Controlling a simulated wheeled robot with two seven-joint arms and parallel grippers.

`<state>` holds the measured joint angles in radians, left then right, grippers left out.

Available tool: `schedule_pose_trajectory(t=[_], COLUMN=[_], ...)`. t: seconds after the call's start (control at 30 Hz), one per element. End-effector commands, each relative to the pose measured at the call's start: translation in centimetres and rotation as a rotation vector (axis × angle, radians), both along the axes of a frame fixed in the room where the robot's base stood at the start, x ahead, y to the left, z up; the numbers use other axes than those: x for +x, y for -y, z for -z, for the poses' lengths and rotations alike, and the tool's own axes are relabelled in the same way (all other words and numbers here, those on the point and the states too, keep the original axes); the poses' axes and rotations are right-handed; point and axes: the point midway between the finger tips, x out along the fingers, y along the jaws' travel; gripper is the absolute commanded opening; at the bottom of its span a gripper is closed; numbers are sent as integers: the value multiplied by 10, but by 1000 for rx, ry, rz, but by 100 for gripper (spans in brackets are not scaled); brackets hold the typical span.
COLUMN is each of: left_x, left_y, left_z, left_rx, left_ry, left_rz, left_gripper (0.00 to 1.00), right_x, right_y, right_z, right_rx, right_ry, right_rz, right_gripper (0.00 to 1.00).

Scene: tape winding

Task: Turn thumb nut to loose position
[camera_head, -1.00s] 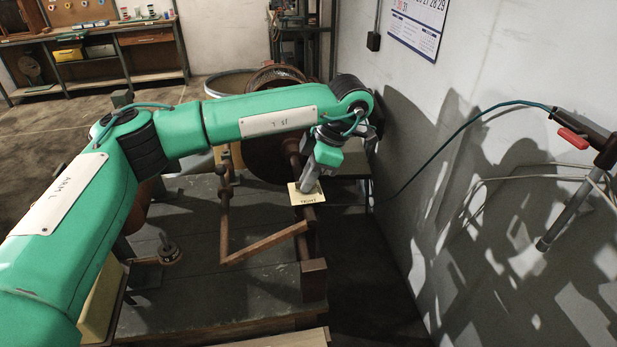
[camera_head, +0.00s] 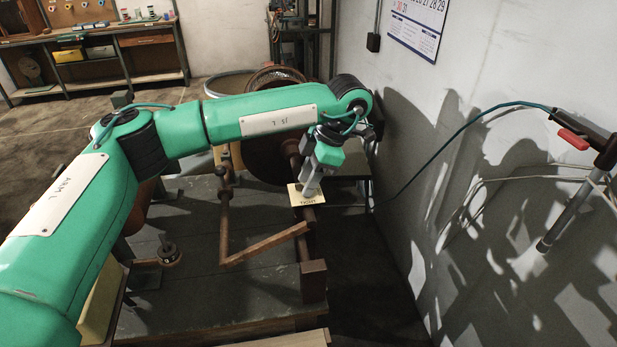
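My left arm reaches across from the left. Its gripper (camera_head: 310,185) points down at a small pale label plate (camera_head: 308,199) on a rusty brown shaft of the winding machine. The fingertips are at the plate, and no thumb nut can be made out there; the gripper covers that spot. Whether the fingers are open or shut on something does not show. The plate carries dark lettering too small to read surely. My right gripper is not in view.
A bent brown bar (camera_head: 265,246) and a round knob (camera_head: 168,252) sit over the grey machine table (camera_head: 190,300). The wall (camera_head: 480,150) is close on the right, with a hose and red-handled tool (camera_head: 573,139). A workbench (camera_head: 90,60) stands far back left.

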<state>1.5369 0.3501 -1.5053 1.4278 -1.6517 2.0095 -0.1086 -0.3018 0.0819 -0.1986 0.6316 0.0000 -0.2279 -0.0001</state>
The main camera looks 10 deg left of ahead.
Motion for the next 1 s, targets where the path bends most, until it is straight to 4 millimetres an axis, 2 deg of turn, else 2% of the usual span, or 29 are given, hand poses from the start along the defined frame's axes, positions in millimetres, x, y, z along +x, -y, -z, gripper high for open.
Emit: schedule_pose_trajectory(t=[0.17,0.33,0.8,1.0], left_x=[0,3,16,19], left_y=[1,6,37,46], left_z=[-2,-15,-94,-118], left_rx=[0,1,2,2], left_ry=[0,3,4,2], left_rz=[0,2,1,0], left_gripper=[34,34,34,34], right_x=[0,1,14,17], right_y=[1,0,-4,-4], right_z=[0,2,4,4], right_rx=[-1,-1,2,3], right_ry=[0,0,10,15], right_rz=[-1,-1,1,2], right_gripper=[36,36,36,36])
